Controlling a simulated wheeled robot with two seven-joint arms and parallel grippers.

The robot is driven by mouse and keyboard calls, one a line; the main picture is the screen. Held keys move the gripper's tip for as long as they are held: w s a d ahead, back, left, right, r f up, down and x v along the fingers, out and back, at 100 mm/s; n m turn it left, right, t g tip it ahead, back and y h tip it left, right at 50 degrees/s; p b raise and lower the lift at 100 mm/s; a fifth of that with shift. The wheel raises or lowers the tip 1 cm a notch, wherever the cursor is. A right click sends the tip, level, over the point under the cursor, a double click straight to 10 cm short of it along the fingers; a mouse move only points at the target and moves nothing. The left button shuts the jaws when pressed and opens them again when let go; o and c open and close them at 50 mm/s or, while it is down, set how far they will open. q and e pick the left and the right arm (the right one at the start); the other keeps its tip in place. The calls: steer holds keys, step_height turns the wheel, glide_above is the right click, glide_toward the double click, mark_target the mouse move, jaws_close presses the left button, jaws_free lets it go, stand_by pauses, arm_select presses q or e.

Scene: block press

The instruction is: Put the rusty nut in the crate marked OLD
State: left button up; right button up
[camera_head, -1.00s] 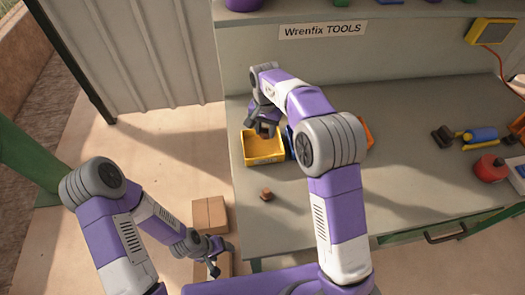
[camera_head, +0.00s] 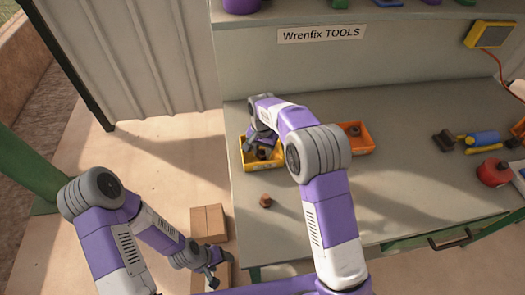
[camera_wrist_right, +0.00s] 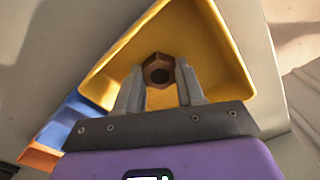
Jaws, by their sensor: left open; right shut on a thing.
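My right gripper (camera_head: 262,151) reaches down at the yellow crate (camera_head: 247,164). In the right wrist view its fingers (camera_wrist_right: 159,72) are shut on a brown, rusty-looking hex nut (camera_wrist_right: 158,72), with the yellow crate's inside (camera_wrist_right: 205,40) around and behind it. I cannot tell whether the nut touches the crate floor. Another brown nut (camera_head: 266,201) stands on the bench in front of the crates. My left gripper (camera_head: 213,278) is open and empty, low beside the bench. No crate marking is readable.
An orange crate (camera_head: 367,140) with a dark nut inside stands further right. A blue crate (camera_wrist_right: 72,112) is beside the yellow one, hidden by my arm in the head view. Tools and a red container (camera_head: 493,172) lie at right. The bench's front middle is clear.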

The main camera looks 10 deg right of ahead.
mark_target(263, 153)
steer(key=o, duration=1.1)
steer(key=shift+f, duration=0.1)
step_height(263, 153, up, 12)
steer(key=p, duration=0.2)
